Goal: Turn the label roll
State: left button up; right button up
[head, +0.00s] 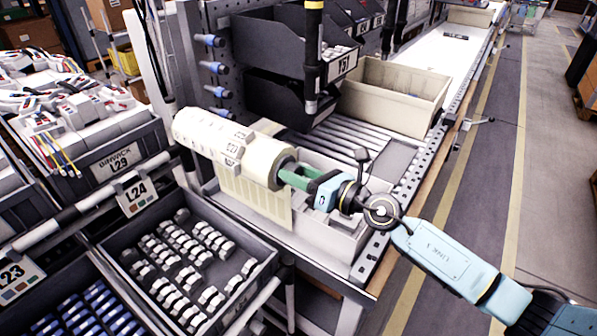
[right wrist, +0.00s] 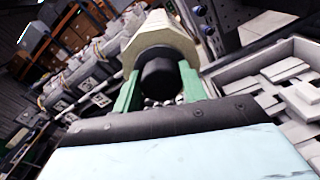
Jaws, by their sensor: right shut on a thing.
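The label roll (head: 262,160) is cream coloured and sits at the near end of a long white cylinder above the workbench edge. A strip of labels hangs down from it. In the right wrist view the roll (right wrist: 158,38) is straight ahead, with a dark round core end facing me. My right gripper (head: 290,176) reaches in from the right, its green fingers at the roll's near end. In the right wrist view the fingers (right wrist: 160,85) stand on both sides of the dark core end, shut on it. My left gripper is not in view.
A bin of white parts (head: 185,262) lies below left, beside a bin of blue parts (head: 95,312). A beige crate (head: 392,95) stands on the bench rollers. A black tool (head: 313,55) hangs above the bench. The aisle floor at right is clear.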

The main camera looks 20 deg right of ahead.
jog(key=shift+w+d+m+p, duration=0.1)
jog(key=shift+m+p, duration=1.3)
jog(key=shift+m, duration=1)
jog(key=shift+m+p, duration=0.85)
jog(key=shift+m, duration=0.75)
jog(key=shift+f+m+p, duration=0.1)
jog(key=shift+m+p, duration=0.25)
jog(key=shift+m, duration=0.35)
jog(key=o, duration=1)
jog(key=b+v, duration=0.2)
jog(key=v, duration=1.1)
jog(key=shift+d+b, duration=0.15)
jog(key=shift+b, duration=0.15)
